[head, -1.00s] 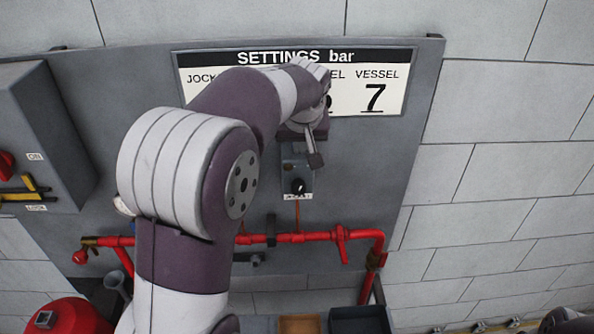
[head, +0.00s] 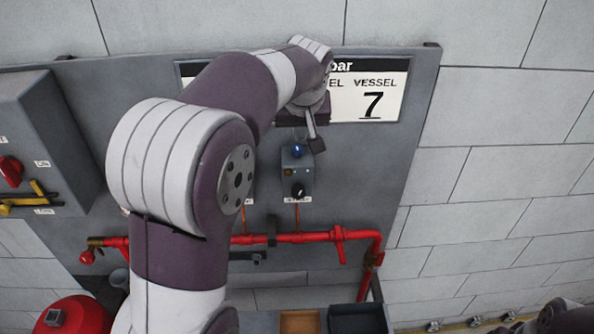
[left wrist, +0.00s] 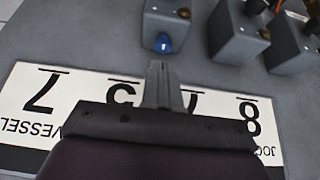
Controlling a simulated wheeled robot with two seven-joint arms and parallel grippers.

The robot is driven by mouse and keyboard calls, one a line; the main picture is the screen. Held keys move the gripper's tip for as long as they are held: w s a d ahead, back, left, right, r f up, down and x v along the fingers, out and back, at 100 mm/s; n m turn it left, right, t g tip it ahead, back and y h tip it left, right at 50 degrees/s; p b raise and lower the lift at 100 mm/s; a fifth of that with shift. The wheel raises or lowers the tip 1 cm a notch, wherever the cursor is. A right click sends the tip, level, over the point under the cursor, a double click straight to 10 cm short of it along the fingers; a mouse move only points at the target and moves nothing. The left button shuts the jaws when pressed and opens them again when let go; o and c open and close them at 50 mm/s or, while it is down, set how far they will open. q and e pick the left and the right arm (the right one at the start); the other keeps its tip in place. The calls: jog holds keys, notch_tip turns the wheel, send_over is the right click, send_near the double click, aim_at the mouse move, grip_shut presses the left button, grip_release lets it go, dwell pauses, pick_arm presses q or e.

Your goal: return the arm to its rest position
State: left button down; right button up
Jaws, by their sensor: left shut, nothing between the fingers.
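My left arm reaches up from the bottom left across the grey panel in the head view. My left gripper (head: 317,145) is shut and empty, in front of the panel just right of a small grey box (head: 292,180) with a blue lamp or button (head: 298,151) on top and a black knob (head: 299,190). In the left wrist view the closed fingers (left wrist: 160,72) point towards the blue part (left wrist: 163,43), with a visible gap between them. My right gripper does not show; only a dark part, maybe of my right arm, shows at the bottom right of the head view.
A settings sign (head: 386,92) lies behind the arm, partly hidden. Red pipes (head: 312,237) run below the box. A grey cabinet (head: 42,130) with a red knob stands at left. The wall at right is free of obstacles. More grey boxes (left wrist: 232,32) show in the left wrist view.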

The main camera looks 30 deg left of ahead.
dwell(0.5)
pick_arm(q)
jog(key=s+d+f+m+g+h+b, duration=0.1)
jog(key=s+f+b, duration=0.4)
jog(key=f, duration=0.7)
jog(key=s+d+f+m+g+h+b, duration=0.1)
jog(key=s+d+f+m+b, duration=0.2)
jog(key=f, duration=0.9)
jog(key=s+d+f+m+g+h+b, duration=0.1)
jog(key=s+d+f+m+b, duration=0.1)
jog(key=s+d+f+b, duration=0.4)
jog(key=s+f+b, duration=0.2)
jog(key=s+f, duration=0.3)
jog(key=f, duration=0.1)
jog(key=shift+d+g+b, duration=0.25)
jog(key=shift+g+b, duration=0.05)
jog(key=shift+b, duration=0.1)
